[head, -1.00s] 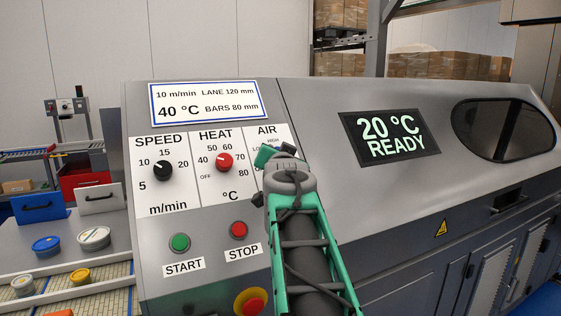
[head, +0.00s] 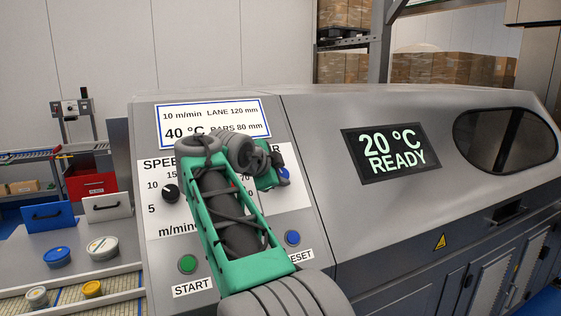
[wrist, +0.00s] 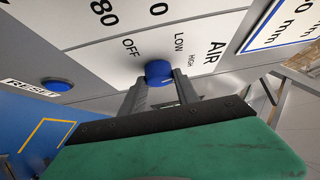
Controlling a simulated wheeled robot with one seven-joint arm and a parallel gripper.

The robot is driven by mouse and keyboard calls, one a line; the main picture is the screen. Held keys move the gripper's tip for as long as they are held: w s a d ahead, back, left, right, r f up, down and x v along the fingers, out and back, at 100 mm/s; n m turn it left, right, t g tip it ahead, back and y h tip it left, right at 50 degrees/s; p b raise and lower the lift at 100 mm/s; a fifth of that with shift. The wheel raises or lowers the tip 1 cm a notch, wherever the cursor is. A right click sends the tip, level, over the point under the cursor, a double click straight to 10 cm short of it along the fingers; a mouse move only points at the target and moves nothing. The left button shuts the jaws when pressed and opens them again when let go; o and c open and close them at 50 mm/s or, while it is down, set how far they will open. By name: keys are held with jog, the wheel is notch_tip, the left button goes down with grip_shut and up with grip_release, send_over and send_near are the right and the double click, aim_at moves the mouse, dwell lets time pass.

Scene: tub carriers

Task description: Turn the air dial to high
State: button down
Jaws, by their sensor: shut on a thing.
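The blue air dial (wrist: 158,71) sits on the white panel near the word AIR in the wrist view, with OFF, LOW and HIGH printed around it. My gripper (wrist: 159,83) is shut on the dial, one finger on each side. I cannot tell which setting its pointer faces. In the head view my green arm covers much of the panel, and only a part of the air dial (head: 284,174) shows beside the gripper.
A black speed dial (head: 171,193), a green start button (head: 187,264) and a blue reset button (head: 292,238) are on the panel near my arm. The display (head: 391,152) reads 20 °C READY. A sign plate (head: 212,119) stands above.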

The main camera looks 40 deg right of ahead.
jog(key=m+g+p, duration=0.1)
jog(key=p, duration=0.1)
jog(key=r+m+g+y+p, duration=0.1)
jog(key=m+p, duration=0.1)
jog(key=shift+w+p, duration=0.1)
jog(key=shift+p, duration=0.3)
jog(key=m+p, duration=0.1)
jog(key=y+p, duration=0.1)
jog(key=shift+d+f+m+g+p, duration=0.1)
jog(key=shift+f+m+g+p, duration=0.15)
jog(key=shift+m+g+p, duration=0.15)
jog(key=shift+f+y, duration=0.1)
jog(key=shift+y, duration=0.2)
jog(key=c, duration=0.9)
grip_release()
jog(key=shift+c, duration=0.2)
jog(key=shift+o, duration=0.2)
jog(key=v, duration=0.7)
jog(key=shift+a+r+p, duration=0.25)
jog(key=shift+r+p, duration=0.05)
jog(key=shift+p, duration=0.15)
